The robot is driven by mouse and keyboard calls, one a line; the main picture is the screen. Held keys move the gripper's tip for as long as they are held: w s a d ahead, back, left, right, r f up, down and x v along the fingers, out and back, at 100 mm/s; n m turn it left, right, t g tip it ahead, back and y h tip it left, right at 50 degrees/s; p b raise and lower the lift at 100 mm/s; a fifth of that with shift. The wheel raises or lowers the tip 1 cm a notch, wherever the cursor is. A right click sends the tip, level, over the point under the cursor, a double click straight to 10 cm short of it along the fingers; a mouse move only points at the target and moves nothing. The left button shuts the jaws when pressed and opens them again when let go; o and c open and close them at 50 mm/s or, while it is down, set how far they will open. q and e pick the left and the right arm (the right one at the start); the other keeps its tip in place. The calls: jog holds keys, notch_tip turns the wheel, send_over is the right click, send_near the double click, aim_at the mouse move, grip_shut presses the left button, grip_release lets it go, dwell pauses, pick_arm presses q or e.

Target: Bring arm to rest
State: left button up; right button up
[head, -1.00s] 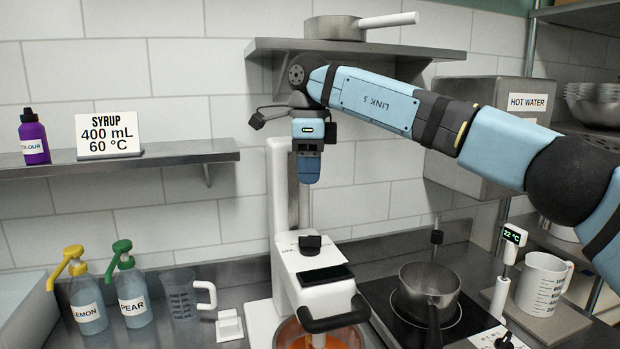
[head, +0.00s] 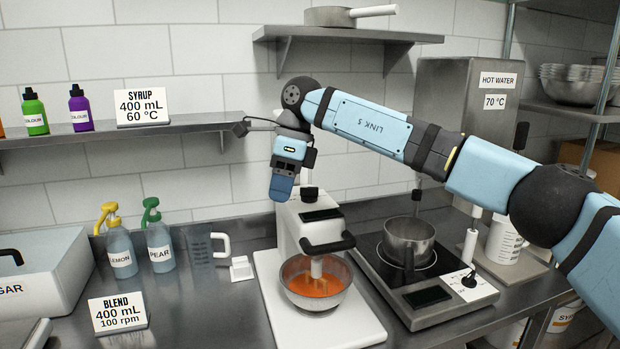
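My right arm reaches in from the right edge of the head view, across the hot plate and up to the mixer. My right gripper (head: 281,188) hangs at its end, pointing down, just above and behind the white mixer (head: 313,219). Its fingers look close together, but I cannot make out a gap between them or anything held. My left arm and gripper are not in view.
Below stand the mixer's bowl of orange liquid (head: 317,287) and a saucepan (head: 409,241) on the hot plate (head: 425,286). Lemon (head: 121,251) and pear (head: 160,246) bottles and a measuring jug (head: 200,247) stand left. A wall shelf (head: 340,36) is above.

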jog(key=s+a+f+m+g+y+p, duration=0.3)
jog(key=s+a+f+m+g+y, duration=0.15)
jog(key=s+a+f+y, duration=0.6)
jog(key=s+d+f+n+t+h+p, duration=0.1)
jog(key=s+d+f+n+t+p, duration=0.1)
jog(key=d+f+n+t, duration=0.75)
jog(key=s+d+f+n+t+h+p, duration=0.15)
jog(key=d+f+n+t, duration=0.35)
jog(key=n, duration=0.9)
jog(key=s+d+f+n+t+p, duration=0.15)
jog(key=d+f+n+t, duration=0.35)
jog(key=n+t, duration=0.5)
pick_arm(q)
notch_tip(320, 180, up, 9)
jog(key=p, duration=0.2)
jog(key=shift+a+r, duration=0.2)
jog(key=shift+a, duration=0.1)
pick_arm(e)
jog(key=s+d+f+m+g+h, duration=0.3)
jog(key=s+d+f, duration=0.3)
jog(key=s+d, duration=0.2)
jog(key=s+d+f+m+g+h, duration=0.4)
jog(key=s+d+f, duration=0.2)
jog(key=s, duration=0.5)
jog(key=shift+s+d+f+m+h, duration=0.3)
jog(key=shift+d+m, duration=0.1)
jog(key=shift+d, duration=0.55)
